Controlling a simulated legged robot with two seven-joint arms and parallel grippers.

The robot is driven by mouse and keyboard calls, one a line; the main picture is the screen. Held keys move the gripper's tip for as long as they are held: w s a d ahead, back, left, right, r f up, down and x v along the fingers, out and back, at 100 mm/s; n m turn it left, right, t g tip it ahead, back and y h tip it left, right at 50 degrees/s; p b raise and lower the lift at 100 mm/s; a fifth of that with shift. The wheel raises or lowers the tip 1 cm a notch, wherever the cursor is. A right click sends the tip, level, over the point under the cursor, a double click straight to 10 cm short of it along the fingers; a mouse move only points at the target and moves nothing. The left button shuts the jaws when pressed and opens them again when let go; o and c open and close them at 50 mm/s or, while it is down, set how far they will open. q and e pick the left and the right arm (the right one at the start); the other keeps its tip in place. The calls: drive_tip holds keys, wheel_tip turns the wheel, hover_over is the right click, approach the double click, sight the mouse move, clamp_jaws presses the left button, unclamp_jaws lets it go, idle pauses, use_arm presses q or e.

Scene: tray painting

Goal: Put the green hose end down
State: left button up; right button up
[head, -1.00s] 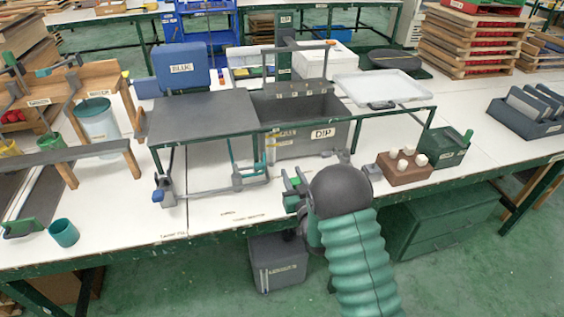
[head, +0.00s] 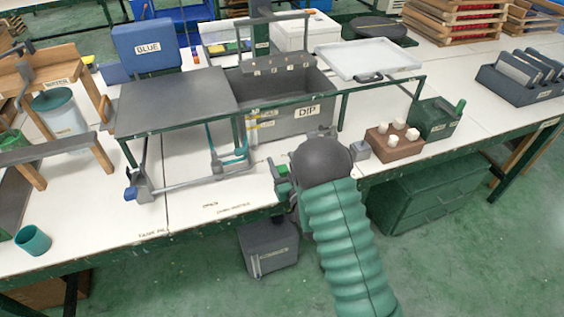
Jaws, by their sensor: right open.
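A green piece with grey parts (head: 281,169), which looks like the green hose end, is at the bench's front edge below the dip tank (head: 290,122). My right arm in its green ribbed sleeve comes up from the bottom. Its open gripper (head: 284,184) is close beside the green piece, partly hidden by the dark rounded arm joint. I cannot tell whether they touch. A teal hose (head: 242,148) hangs below the dark drain board (head: 178,100). A similar grey fitting with a blue end (head: 131,193) is at the left. My left gripper is not in view.
A brown block with white knobs (head: 395,143), a small grey cup (head: 359,150) and a green box (head: 435,118) stand right of my arm. A teal cup (head: 33,240) stands at the left front. The white bench top left of my gripper is mostly clear.

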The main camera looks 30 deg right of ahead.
sight(286, 173)
drive_tip(key=shift+s, duration=0.15)
drive_tip(key=v, duration=0.9)
drive_tip(key=shift+s+a+r, duration=0.2)
drive_tip(key=shift+a+r, duration=0.05)
drive_tip(key=shift+a, duration=0.2)
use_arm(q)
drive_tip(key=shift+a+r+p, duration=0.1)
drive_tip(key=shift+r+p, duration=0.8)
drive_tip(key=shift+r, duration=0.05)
use_arm(e)
drive_tip(key=shift+s+f, duration=0.1)
drive_tip(key=shift+s, duration=1.1)
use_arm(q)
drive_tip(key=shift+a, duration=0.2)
use_arm(e)
drive_tip(key=shift+a, duration=0.2)
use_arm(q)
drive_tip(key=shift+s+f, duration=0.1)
use_arm(e)
drive_tip(key=shift+s, duration=0.1)
